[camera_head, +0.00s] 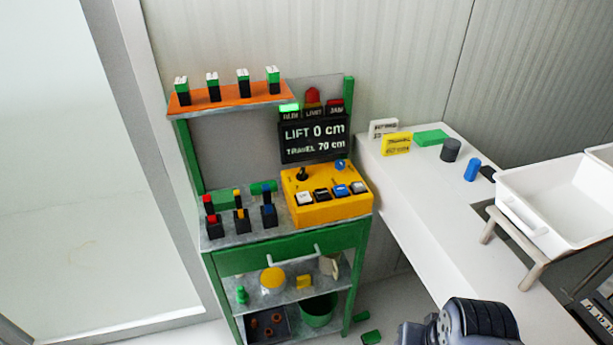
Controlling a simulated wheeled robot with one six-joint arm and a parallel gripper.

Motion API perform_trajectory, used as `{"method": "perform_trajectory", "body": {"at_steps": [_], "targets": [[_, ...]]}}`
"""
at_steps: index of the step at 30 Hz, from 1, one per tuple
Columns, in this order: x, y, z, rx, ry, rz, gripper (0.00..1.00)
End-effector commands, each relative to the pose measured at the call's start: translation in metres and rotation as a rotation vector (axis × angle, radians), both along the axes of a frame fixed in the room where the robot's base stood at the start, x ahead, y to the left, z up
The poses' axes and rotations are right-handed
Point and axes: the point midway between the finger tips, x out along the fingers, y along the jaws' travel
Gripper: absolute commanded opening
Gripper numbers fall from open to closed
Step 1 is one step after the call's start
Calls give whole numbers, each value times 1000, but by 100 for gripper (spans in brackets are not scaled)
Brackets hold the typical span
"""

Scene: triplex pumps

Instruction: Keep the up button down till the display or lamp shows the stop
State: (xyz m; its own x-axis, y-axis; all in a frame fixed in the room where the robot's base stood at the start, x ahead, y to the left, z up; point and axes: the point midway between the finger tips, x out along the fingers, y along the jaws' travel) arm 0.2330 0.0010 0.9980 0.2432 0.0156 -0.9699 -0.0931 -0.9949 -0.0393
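The black display (314,142) above reads "LIFT 0 cm" and "TRAVEL 70 cm". Above it, the left lamp (289,108) glows green; the middle and right lamps look unlit. A dark part of my arm (470,322) shows at the bottom edge; my gripper is not in view, and nothing touches the buttons.
Several small black blocks with coloured tops (238,213) stand left of the box. An orange shelf (225,97) hangs above. Green pieces lie on the floor.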

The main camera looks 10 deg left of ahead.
Motion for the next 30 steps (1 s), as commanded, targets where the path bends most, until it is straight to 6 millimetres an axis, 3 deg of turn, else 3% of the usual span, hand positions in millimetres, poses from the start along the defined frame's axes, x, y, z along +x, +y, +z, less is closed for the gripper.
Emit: {"method": "perform_trajectory", "body": {"at_steps": [22,30], "targets": [[0,0,0,0,0,0,0],[0,0,0,0,0,0,0]]}}
